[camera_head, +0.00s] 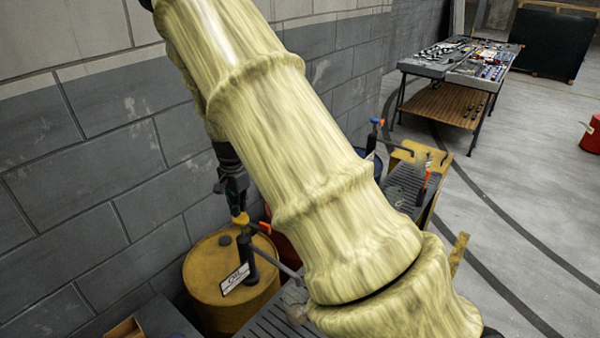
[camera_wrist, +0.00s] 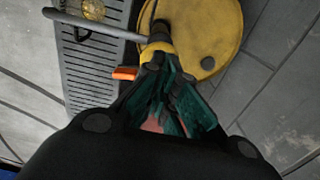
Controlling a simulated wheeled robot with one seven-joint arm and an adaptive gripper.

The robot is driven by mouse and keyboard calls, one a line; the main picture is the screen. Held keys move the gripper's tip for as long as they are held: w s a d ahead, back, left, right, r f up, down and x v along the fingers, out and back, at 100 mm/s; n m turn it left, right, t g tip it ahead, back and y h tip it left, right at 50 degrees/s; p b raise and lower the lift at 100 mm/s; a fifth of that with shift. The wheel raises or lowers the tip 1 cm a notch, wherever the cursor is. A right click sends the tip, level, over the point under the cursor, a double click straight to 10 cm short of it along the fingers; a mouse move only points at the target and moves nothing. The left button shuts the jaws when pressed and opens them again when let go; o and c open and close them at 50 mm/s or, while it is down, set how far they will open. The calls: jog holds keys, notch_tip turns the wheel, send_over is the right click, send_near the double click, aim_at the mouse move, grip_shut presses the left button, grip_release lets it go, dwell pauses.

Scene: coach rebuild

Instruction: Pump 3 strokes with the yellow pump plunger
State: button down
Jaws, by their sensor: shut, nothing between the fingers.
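A yellow drum (camera_head: 215,290) stands by the wall, with a dark hand pump (camera_head: 248,262) and a sign on its top. The yellow pump plunger (camera_head: 240,218) is the small yellow cap at the top of the pump. My gripper (camera_head: 235,205) points down with its fingertips right at the plunger, apparently touching it. In the wrist view, the plunger (camera_wrist: 158,45) shows just beyond the shut fingers (camera_wrist: 163,68), on the pump over the drum (camera_wrist: 215,45). Nothing shows held between the fingers. My arm hides part of the area right of the pump.
A grey spout (camera_wrist: 85,24) runs from the pump over a slatted grating (camera_wrist: 90,70). An orange part (camera_wrist: 123,73) is close beside my fingers. A grey block wall (camera_head: 100,170) is close at the left. A tool table (camera_head: 465,60) stands farther back, with open floor around it.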

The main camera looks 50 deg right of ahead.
aim_at(240, 216)
jog(key=shift+f+b, duration=0.65)
jog(key=shift+f, duration=1.2)
jog(key=shift+s+f, duration=0.1)
jog(key=shift+f, duration=0.6)
jog(key=shift+f+b, duration=0.6)
jog(key=shift+f, duration=0.55)
jog(key=shift+r, duration=0.1)
jog(key=shift+r+p, duration=2.7)
jog(key=shift+r, duration=0.95)
